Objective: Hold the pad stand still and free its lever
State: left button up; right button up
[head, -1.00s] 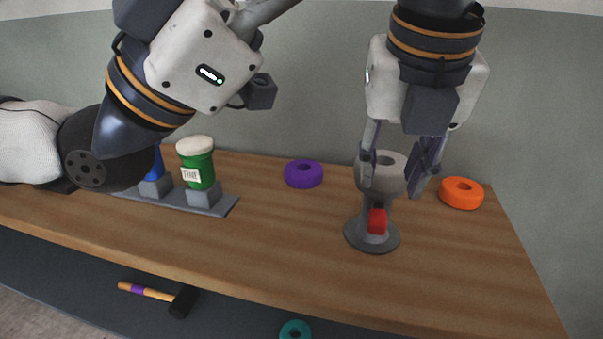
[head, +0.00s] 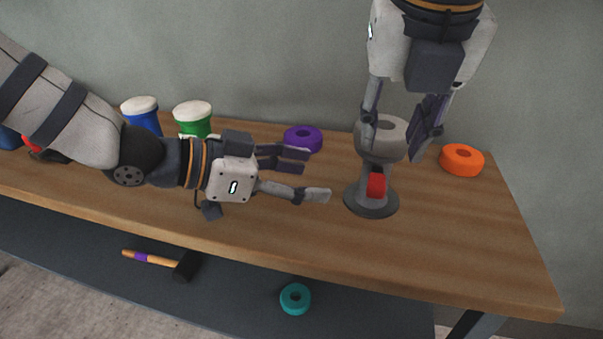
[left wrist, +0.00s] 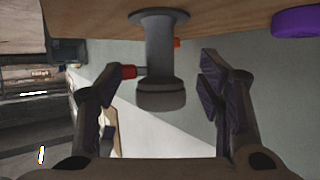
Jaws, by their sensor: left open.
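The grey pad stand (head: 384,207) stands upright on the bench, with a round base, a column and a ring-shaped top. A red part, apparently its lever end (head: 376,186), faces me low on the column. In the left wrist view the stand (left wrist: 160,50) hangs upside down, with a red-tipped lever (left wrist: 128,72) on its left and more red behind the column. My left gripper (head: 310,176) is open and empty, left of the stand and pointing at it. My right gripper (head: 402,132) points down with fingers spread, overlapping the stand's top in the head view; contact is not visible.
A purple ring (head: 303,139) lies behind my left gripper, an orange ring (head: 461,160) right of the stand. Green (head: 193,118) and blue (head: 141,114) jars stand behind my left arm. A mallet (head: 160,261) and teal ring (head: 295,298) lie on the lower shelf.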

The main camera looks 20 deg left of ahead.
aim_at(362, 184)
pick_arm(q)
jog(key=x, duration=1.2)
jog(key=shift+f, duration=0.1)
grip_shut()
pick_arm(e)
jog(key=shift+w, duration=0.15)
jog(key=c, duration=0.4)
jog(key=w+r+t+y, duration=0.1)
jog(key=w, duration=0.3)
jog(key=w+a+r+t, duration=0.1)
jog(key=w+r+t, duration=0.1)
jog(key=w, duration=0.1)
jog(key=w+r+t+y, duration=0.1)
jog(key=w+r+t, duration=0.1)
jog(key=w, duration=0.2)
jog(key=shift+w+a+r+y, duration=0.25)
jog(key=shift+w+y, duration=0.05)
grip_shut()
jog(key=w+a+r+n+t+y, duration=0.3)
jog(key=w+r+n+y, duration=0.35)
jog(key=r+y, duration=0.2)
jog(key=s+d+f+n+g+h, duration=0.3)
jog(key=s+d+f+n+g, duration=0.25)
jog(key=d+f, duration=0.35)
jog(key=s+d+f+n+g+h, duration=0.3)
jog(key=s+d+f+n+g, duration=0.25)
jog(key=f, duration=0.55)
jog(key=shift+m+g, duration=0.5)
jog(key=shift+m, duration=0.05)
jog(key=shift+x, duration=2.95)
